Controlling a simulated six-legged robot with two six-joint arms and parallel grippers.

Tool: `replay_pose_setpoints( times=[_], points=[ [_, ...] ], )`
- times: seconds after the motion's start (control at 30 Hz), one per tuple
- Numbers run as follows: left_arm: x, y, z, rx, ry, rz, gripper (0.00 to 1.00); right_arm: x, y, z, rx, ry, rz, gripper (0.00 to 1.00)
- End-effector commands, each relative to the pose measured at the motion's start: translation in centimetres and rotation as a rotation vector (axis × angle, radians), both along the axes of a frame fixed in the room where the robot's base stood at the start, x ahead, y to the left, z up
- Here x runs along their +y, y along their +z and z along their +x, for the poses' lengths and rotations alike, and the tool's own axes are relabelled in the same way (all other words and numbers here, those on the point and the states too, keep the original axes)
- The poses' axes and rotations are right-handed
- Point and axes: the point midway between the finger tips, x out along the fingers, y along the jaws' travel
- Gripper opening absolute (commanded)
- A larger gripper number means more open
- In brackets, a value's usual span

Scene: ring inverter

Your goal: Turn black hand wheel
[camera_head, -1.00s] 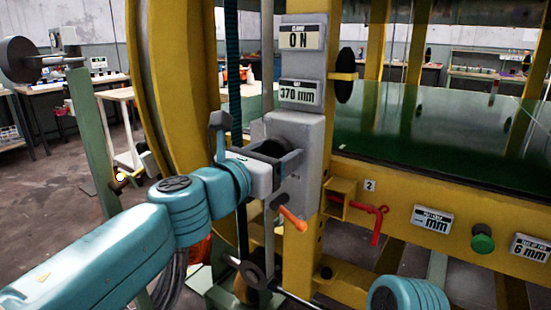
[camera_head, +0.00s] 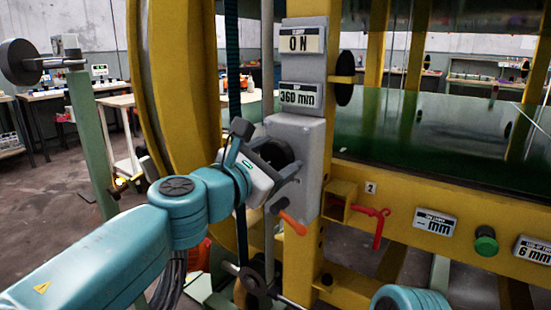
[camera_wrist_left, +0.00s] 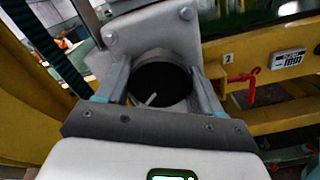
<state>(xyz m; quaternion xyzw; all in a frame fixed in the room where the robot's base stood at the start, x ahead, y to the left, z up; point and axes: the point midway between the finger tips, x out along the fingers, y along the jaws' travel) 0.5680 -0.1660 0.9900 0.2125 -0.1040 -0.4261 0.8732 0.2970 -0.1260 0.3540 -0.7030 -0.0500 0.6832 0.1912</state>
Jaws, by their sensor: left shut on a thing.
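The black hand wheel (camera_head: 276,151) is a dark round knob on the front of a grey box (camera_head: 310,140) on the yellow machine post. My left gripper (camera_head: 274,160) is shut on the wheel, one finger on each side, and is tilted. In the left wrist view the wheel's dark face (camera_wrist_left: 160,84) sits between the two grey fingers of the gripper (camera_wrist_left: 160,90). A thin light mark crosses the lower part of that face. Above the box, a display (camera_head: 300,95) reads 360 mm and another (camera_head: 301,40) reads ON. My right gripper is out of view.
An orange-red lever (camera_head: 293,223) sticks out just below the wheel. A red handle (camera_head: 377,222) and a green knob (camera_head: 485,241) are on the yellow beam at right. A large yellow ring (camera_head: 175,90) stands behind my left arm. A green post (camera_head: 92,145) stands at left.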

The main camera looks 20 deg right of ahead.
Motion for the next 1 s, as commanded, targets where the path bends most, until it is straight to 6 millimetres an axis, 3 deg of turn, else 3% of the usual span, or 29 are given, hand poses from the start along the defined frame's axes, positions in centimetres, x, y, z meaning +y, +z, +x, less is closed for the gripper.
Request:
replay_pose_setpoints(
  times=[0.27,0.3,0.33,0.73,1.0],
  points=[
    [-0.1,-0.3,0.0,0.004,-0.002,0.003,0.36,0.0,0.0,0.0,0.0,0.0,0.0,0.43],
    [-0.1,-0.3,0.0,0.004,-0.002,0.004,0.8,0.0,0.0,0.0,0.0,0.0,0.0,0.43],
    [-0.1,-0.3,0.0,0.004,-0.002,0.004,0.89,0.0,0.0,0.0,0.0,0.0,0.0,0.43],
    [0.7,-0.1,-0.5,0.002,0.0,-0.001,0.91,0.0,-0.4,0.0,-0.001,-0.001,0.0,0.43],
    [5.7,-0.2,-4.3,0.0,0.001,-0.002,0.91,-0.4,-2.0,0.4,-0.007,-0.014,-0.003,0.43]
  ],
)
